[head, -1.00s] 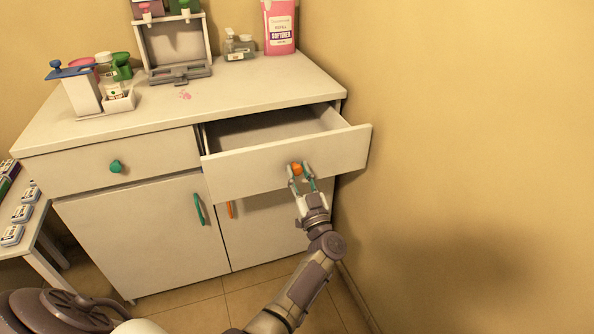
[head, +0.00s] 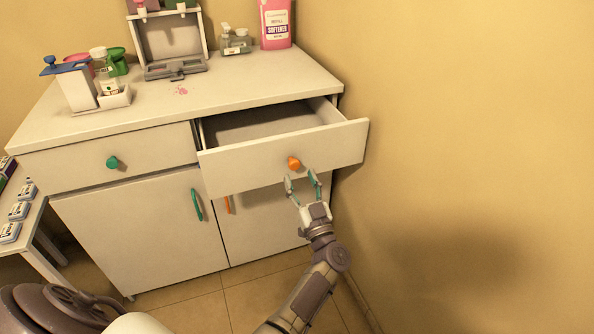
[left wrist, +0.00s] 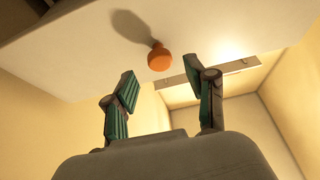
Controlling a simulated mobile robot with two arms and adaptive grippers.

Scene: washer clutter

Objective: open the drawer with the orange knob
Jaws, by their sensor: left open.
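The drawer with the orange knob (head: 345,146) is pulled out at the upper right of the white cabinet, and its inside looks empty. The orange knob (head: 293,162) sits on the middle of its front. My left gripper (head: 302,180) is open, just below and in front of the knob, and apart from it. In the left wrist view, the knob (left wrist: 159,57) is beyond the two spread fingertips (left wrist: 168,84), with nothing between them. My right gripper is not seen.
The cabinet (head: 140,235) also has a closed drawer with a green knob (head: 112,162) and doors with green (head: 197,204) and orange handles (head: 228,204). Bottles stand on top, including a pink softener (head: 276,24). A yellow wall (head: 470,150) is close on the right.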

